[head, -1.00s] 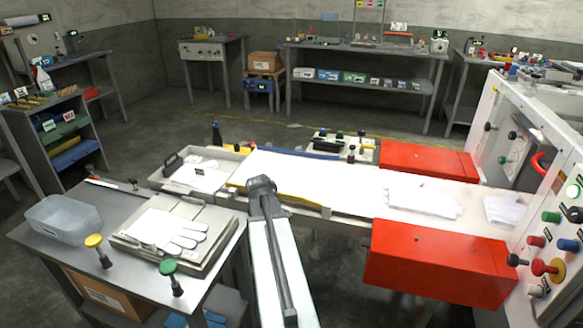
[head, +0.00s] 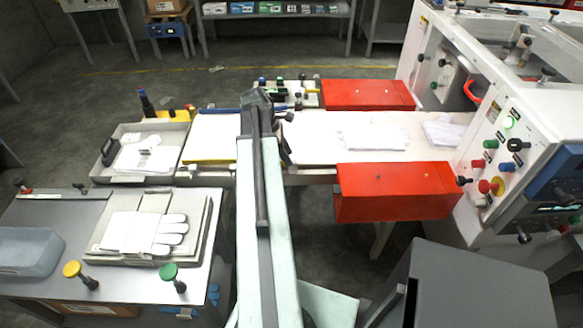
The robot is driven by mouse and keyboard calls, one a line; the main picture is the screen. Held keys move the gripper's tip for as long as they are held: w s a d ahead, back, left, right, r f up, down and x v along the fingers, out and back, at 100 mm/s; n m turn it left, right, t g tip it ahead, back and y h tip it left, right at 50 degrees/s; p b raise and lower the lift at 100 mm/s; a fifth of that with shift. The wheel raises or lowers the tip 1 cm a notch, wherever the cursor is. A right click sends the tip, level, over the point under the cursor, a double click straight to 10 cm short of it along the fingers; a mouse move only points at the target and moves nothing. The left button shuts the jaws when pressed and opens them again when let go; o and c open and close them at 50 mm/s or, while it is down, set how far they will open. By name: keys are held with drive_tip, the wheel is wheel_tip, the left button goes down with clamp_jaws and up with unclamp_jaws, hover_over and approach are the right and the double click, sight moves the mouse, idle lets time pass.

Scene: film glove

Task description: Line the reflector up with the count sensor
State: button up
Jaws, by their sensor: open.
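My arm reaches forward over the white film bed (head: 212,135), with my gripper (head: 284,140) at its far end. The gripper is open, with its fingers mostly hidden behind the arm's end, and I see nothing held. I cannot tell for sure which small parts are the reflector and the count sensor. A dark upright part with a blue tip (head: 146,103) stands behind the bed's left end. Several small knobs and fittings (head: 299,95) sit along the bed's far edge, partly behind my arm.
Two red guard boxes, one far (head: 367,94) and one near (head: 392,192), flank the bed. A white control panel (head: 492,150) stands at right. A metal table (head: 40,215) at left carries a glove stack (head: 148,230) and a clear bin (head: 30,250). A grey cabinet (head: 470,295) stands front right.

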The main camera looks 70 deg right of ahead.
sight(293, 167)
drive_tip(key=b+x, duration=0.3)
drive_tip(key=x, duration=0.2)
drive_tip(key=shift+s+f, duration=0.1)
drive_tip(key=shift+s, duration=0.1)
clamp_jaws()
drive_tip(key=shift+s+a, duration=0.1)
idle(1.0)
